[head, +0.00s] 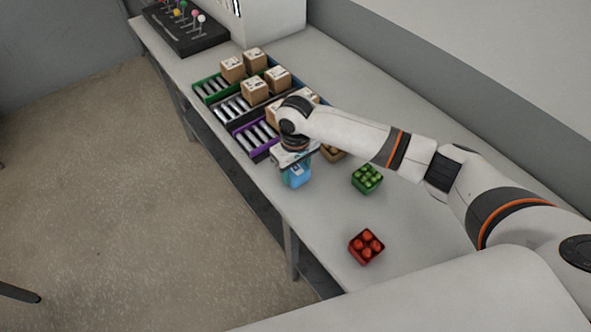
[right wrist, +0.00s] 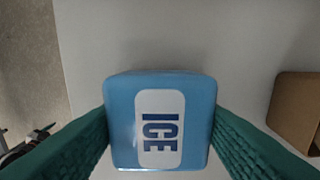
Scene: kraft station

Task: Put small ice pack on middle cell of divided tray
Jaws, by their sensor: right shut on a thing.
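The small ice pack (right wrist: 126,100) is a light blue block with a white label reading ICE. In the right wrist view it sits between the two green fingers of my right gripper (right wrist: 160,135), which is shut on it. In the head view the ice pack (head: 298,176) hangs below the right gripper (head: 296,164), over the table's left edge area. The divided tray (head: 241,135) lies just beyond, with green, dark and purple-edged rows; its near right part is hidden by my right arm. Its middle cell (head: 232,107) shows silvery rollers. My left gripper is not in view.
Several cardboard boxes (head: 254,91) stand on the tray's far right side. A green punnet (head: 367,178) and a red punnet (head: 366,247) stand on the table nearer me. A brown box (right wrist: 296,112) is right of the gripper. Bare table (head: 325,215) lies around the punnets.

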